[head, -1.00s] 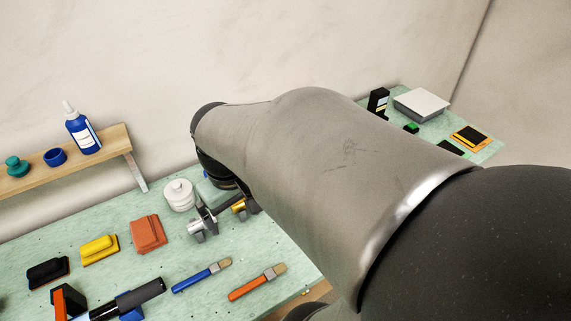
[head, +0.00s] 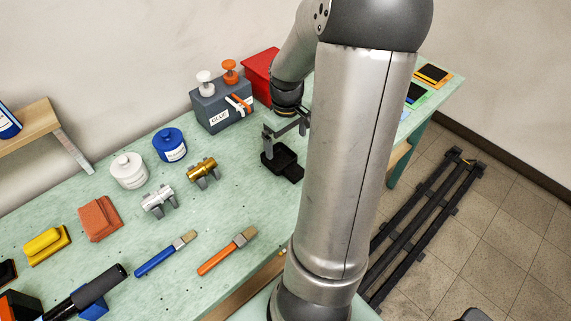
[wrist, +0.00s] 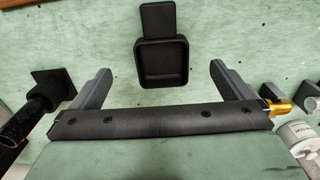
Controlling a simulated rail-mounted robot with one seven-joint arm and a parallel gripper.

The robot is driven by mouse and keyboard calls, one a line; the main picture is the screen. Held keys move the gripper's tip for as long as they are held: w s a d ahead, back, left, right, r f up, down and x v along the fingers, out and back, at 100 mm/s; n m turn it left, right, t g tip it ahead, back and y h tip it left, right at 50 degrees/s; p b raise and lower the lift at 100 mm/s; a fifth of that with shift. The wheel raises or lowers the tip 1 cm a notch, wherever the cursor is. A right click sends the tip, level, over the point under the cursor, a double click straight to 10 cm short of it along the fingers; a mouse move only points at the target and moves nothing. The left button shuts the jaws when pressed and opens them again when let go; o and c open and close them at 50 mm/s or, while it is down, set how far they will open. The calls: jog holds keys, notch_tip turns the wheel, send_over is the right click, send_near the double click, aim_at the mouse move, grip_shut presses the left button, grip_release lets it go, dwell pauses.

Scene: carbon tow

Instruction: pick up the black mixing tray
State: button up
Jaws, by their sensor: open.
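The black mixing tray (head: 270,163) sits on the green bench below my gripper in the head view. It is a small square dish with a flat tab. In the wrist view the tray (wrist: 163,83) lies upright ahead of the fingers, its tab pointing to the top of the picture. My gripper (head: 286,132) is open and empty, just above the tray. In the wrist view its two fingers (wrist: 161,70) stand wide apart, one on each side of the tray's line, with no visible contact. My arm partly hides the bench to the right.
A grey glue box (head: 222,110) with pump bottles and a red bin (head: 260,75) stand behind. Gold (head: 202,168) and silver (head: 157,200) rollers, a blue jar (head: 170,146) and brushes (head: 228,250) lie to the left. Bench around the tray is mostly clear.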

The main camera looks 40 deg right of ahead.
aim_at(286, 162)
notch_tip(286, 162, down, 9)
jog(key=shift+s+a+f, duration=0.1)
jog(key=shift+f, duration=0.1)
dwell(0.3)
jog(key=c, duration=1)
